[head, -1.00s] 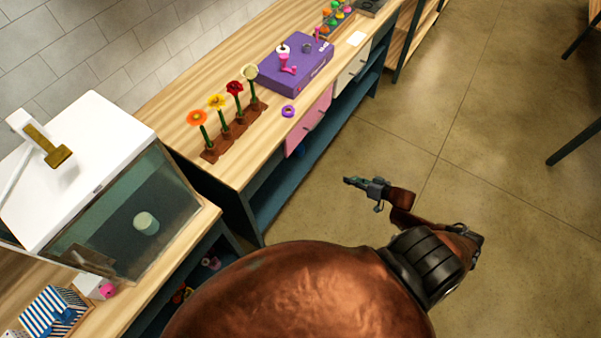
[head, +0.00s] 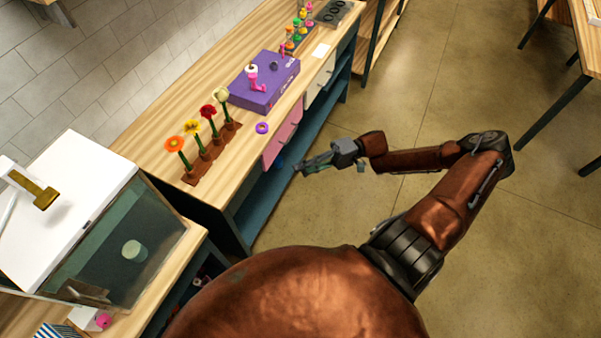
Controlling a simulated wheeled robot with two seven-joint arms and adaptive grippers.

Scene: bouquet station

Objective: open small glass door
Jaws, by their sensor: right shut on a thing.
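A white-topped case (head: 70,200) stands at the left, with a dark glass front (head: 115,245) that looks shut. A pale round knob or cup (head: 134,250) shows at the glass; I cannot tell whether it is on it or behind it. My right gripper (head: 308,166) is out over the floor side of the long counter, near the pink drawer and apart from the case. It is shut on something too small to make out. My left gripper is not in view.
The wooden counter (head: 160,135) holds a brown rack (head: 210,153) of flowers, a purple box (head: 264,82) and a purple ring (head: 262,127). A pink drawer (head: 281,140) is in its front. A striped box (head: 58,330) sits before the case.

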